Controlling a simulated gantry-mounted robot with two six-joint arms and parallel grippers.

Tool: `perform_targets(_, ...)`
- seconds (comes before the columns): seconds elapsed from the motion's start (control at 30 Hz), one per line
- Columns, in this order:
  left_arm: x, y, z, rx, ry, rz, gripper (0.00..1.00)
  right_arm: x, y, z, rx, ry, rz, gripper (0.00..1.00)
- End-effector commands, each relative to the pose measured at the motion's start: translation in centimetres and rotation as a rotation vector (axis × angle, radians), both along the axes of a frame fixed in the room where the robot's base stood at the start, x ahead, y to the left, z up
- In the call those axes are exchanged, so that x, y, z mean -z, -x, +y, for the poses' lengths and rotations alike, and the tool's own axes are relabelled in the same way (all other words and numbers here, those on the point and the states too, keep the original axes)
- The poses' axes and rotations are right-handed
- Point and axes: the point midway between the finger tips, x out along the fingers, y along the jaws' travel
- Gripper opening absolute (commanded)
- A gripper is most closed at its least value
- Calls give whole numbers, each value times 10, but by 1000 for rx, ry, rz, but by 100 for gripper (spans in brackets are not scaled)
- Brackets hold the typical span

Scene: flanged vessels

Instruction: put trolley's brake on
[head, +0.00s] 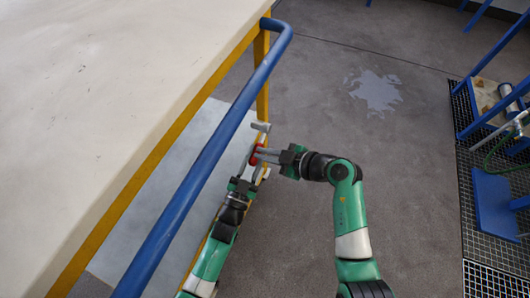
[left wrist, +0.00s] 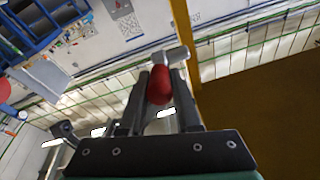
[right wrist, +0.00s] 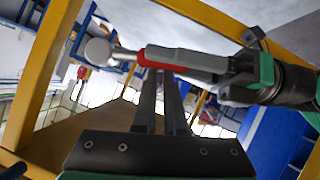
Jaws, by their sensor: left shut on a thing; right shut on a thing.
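The trolley (head: 110,90) has a white top, a yellow frame and a blue push rail (head: 205,160). Its brake lever is a grey bar with a red grip (head: 254,157) and a grey end piece (head: 261,127), below the rail by the yellow post. My left gripper (head: 249,167) is shut on the red grip, which shows between its fingers in the left wrist view (left wrist: 160,86). My right gripper (head: 264,155) comes from the right and is shut on the same grip. In the right wrist view the left fingers partly cover the red grip (right wrist: 147,58).
The grey floor (head: 310,95) right of the trolley is clear except for a pale puddle (head: 375,91). A blue frame (head: 492,200) and dark floor grating stand at the far right. The yellow post (head: 262,75) and rail are close to both grippers.

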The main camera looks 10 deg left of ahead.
Motion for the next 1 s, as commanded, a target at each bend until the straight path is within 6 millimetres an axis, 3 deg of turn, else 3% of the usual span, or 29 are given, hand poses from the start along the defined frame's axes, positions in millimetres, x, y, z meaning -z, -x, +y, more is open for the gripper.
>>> perform_targets(0.03,-3,1,-5,11,-2,-14,0,13,2,-2,5,16,18,0)
perform_targets(0.07,-3,1,-6,11,-2,-15,35,13,3,-2,5,16,18,0)
perform_targets(0.2,-4,1,-5,10,-2,-16,60,12,2,-2,5,13,18,0)
perform_targets(0.63,0,10,-1,7,-2,-12,62,8,2,-1,3,9,13,0)
perform_targets(1.0,20,86,20,8,-1,-11,62,7,1,-1,4,8,12,0)
